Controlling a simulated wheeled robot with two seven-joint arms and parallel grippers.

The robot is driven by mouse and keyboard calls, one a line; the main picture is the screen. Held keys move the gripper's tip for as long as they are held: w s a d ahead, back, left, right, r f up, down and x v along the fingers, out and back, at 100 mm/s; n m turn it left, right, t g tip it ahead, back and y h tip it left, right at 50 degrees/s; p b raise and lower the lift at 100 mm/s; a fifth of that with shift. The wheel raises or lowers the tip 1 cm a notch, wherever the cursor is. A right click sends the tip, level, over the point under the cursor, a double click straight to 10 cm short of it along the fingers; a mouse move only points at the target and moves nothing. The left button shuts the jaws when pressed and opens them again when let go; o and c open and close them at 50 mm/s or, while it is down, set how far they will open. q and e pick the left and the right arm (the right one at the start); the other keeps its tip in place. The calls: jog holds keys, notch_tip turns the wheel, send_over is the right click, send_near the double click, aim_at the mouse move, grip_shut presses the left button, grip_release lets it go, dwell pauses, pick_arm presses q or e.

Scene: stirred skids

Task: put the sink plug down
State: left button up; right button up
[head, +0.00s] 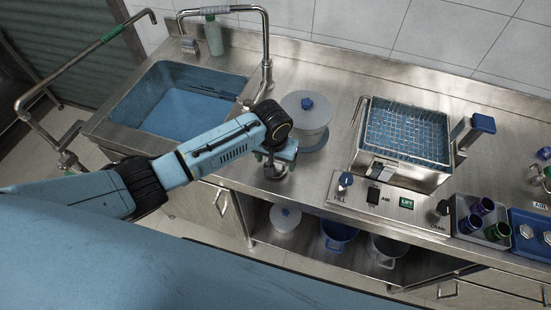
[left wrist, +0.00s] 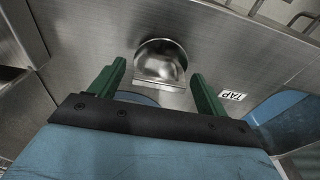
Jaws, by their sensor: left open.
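A shiny round metal piece with a flat upright tab, which I take as the sink plug (left wrist: 160,58), sits on the steel counter in the left wrist view. In the head view the plug (head: 272,174) shows partly under my left gripper (head: 279,158), near the counter's front edge. The left gripper's two green fingers (left wrist: 158,74) are apart, one on each side of the plug's tab, with a gap visible on both sides. The sink (head: 175,98) with its blue basin lies to the left. My right gripper is not in view.
A lidded pot (head: 306,124) stands just behind the left gripper. The tap (head: 267,45) arches up beside the sink. A TAP label (left wrist: 232,96) is near the plug. A steel bath with a wire basket (head: 405,135) stands to the right, with cups in a tray (head: 494,238) beyond.

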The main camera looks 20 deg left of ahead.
pick_arm(q)
notch_tip(320, 180, up, 12)
jog(key=s+p, duration=0.1)
jog(key=shift+s, duration=0.2)
jog(key=shift+r, duration=0.1)
dwell(0.3)
